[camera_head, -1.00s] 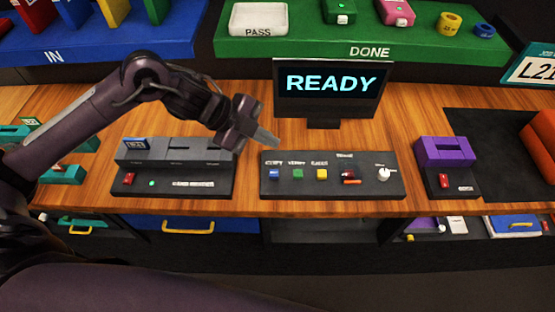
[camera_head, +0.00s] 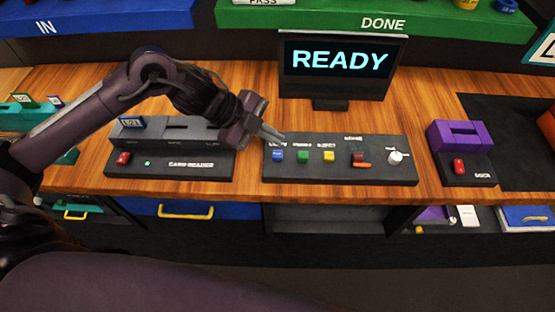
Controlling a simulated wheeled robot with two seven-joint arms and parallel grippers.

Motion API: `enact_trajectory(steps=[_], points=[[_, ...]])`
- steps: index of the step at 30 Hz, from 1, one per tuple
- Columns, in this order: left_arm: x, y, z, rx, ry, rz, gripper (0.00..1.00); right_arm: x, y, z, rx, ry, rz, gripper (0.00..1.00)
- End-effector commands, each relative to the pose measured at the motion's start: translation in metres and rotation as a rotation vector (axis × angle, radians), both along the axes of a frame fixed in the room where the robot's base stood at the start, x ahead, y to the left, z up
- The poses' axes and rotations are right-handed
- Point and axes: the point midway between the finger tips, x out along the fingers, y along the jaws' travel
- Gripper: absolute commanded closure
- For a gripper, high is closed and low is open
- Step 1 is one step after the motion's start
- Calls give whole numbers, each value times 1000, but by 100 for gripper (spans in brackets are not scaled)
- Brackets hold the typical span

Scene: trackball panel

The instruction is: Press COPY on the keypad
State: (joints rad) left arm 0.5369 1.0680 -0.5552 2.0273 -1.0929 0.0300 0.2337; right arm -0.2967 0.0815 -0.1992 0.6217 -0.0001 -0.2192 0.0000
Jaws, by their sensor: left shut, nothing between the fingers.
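The keypad (camera_head: 340,172) is a dark panel on the wooden counter below the screen. The label above the blue button is partly covered by my fingers; the small labels are hard to read. My left gripper (camera_head: 276,136) is shut and empty. Its tips are above the back left edge of the keypad, just behind the blue button; I cannot tell if they touch. My right gripper is not in view.
A screen (camera_head: 340,64) reading READY stands behind the keypad. A card reader (camera_head: 170,160) sits to the left and a purple dock (camera_head: 462,150) to the right. A green DONE shelf (camera_head: 420,24) and blue IN shelf (camera_head: 100,20) line the back.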

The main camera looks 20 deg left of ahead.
Motion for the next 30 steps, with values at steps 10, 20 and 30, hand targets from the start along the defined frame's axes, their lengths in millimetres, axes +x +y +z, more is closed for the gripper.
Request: enact_trajectory(steps=[10, 20, 30], points=[[0, 0, -25, -1, -1, -1, 100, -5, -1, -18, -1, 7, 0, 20], [0, 0, -24, -1, 0, -1, 100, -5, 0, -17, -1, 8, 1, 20], [0, 0, -24, 0, -1, -1, 100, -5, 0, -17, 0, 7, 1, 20]])
